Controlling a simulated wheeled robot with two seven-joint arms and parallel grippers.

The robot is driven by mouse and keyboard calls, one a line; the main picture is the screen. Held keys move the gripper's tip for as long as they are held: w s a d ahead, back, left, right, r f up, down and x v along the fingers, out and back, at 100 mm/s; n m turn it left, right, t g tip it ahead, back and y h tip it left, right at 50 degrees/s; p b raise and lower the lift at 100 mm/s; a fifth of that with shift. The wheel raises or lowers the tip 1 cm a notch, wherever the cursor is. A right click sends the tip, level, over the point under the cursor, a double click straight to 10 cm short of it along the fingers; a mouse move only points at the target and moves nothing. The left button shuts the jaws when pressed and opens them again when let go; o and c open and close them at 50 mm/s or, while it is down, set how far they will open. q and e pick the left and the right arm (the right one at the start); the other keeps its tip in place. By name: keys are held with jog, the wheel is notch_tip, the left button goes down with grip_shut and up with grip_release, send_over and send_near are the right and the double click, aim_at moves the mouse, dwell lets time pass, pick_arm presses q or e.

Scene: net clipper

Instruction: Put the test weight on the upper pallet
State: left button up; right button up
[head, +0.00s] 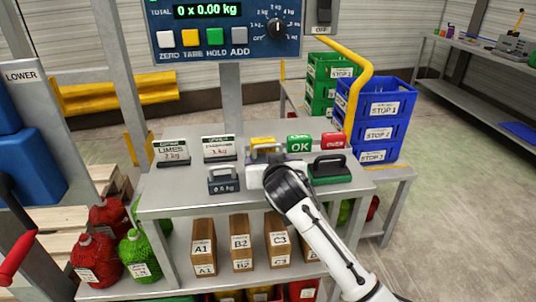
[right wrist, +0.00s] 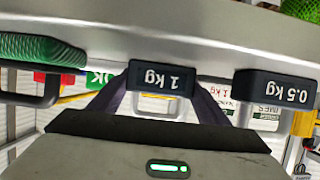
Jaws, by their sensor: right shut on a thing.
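The test weight marked 1 kg (right wrist: 160,78) is a dark block with a handle, seen upside down in the right wrist view. My right gripper (right wrist: 157,97) has one finger on each side of its handle and is shut on it. In the head view, my wrist hides most of this weight at the bench top. I cannot tell whether it is still touching the bench. A wooden pallet (head: 52,242) shows at the left edge; I cannot tell if it is the upper one. My left gripper is not in view.
A 0.5 kg weight (head: 223,181) stands left of my right gripper, a green weight (head: 330,170) right. Behind are the OK sign (head: 299,144) and cards (head: 219,148). The scale display (head: 225,25) hangs above. Blue crates (head: 378,133) stand at right.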

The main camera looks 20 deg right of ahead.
jog(key=shift+w+r, duration=0.1)
jog(key=shift+r, duration=0.25)
jog(key=shift+f, duration=0.1)
jog(key=o, duration=2)
jog(key=shift+f, duration=0.25)
jog(key=shift+o, duration=0.2)
